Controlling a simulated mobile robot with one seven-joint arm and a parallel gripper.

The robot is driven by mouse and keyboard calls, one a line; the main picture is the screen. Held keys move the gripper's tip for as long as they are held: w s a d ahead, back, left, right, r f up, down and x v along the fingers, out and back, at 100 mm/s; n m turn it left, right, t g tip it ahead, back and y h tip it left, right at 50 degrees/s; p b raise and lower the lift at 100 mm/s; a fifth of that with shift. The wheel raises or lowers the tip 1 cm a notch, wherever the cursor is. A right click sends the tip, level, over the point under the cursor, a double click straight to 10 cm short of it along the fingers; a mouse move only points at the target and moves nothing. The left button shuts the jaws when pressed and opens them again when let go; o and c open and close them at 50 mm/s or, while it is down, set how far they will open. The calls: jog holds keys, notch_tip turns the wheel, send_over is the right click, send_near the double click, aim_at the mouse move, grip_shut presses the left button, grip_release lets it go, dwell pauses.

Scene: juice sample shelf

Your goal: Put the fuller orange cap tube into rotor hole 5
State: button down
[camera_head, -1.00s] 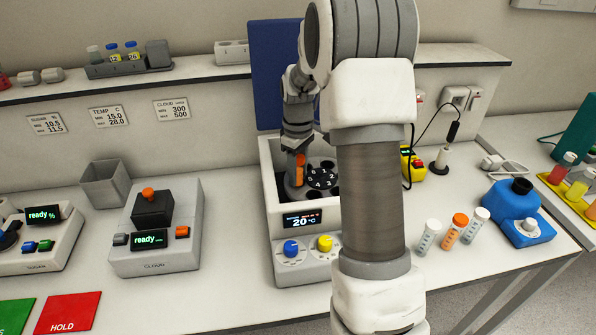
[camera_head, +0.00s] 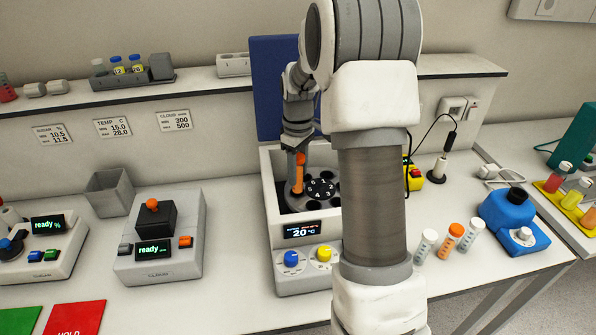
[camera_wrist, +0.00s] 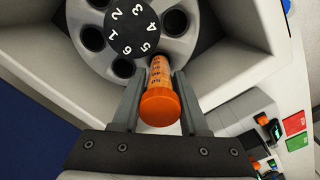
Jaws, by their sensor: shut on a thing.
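An orange-capped tube (camera_wrist: 160,108) with orange contents is held between the two fingers of my gripper (camera_wrist: 158,82), cap towards the wrist camera. In the head view the held tube (camera_head: 298,176) stands roughly upright at the left side of the rotor (camera_head: 321,188). In the wrist view the rotor (camera_wrist: 180,50) has a black numbered hub (camera_wrist: 132,28), and the tube's far end lies beside number 5. I cannot tell how far that end is inside a hole. A second orange-capped tube (camera_head: 456,230) stands on the bench at the right.
The rotor sits in an open centrifuge (camera_head: 274,212) with white walls and a raised blue lid (camera_head: 272,80). White-capped tubes (camera_head: 427,240) (camera_head: 476,222) flank the bench tube. A blue device (camera_head: 508,218) stands farther right. A cloud meter (camera_head: 160,255) is at the left.

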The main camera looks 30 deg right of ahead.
aim_at(298, 185)
jog(key=shift+f+b, duration=1.45)
jog(key=shift+f, duration=0.95)
dwell(1.0)
jog(key=shift+r+p, duration=1.8)
jog(key=shift+r, duration=0.6)
jog(key=shift+c, duration=1.8)
grip_release()
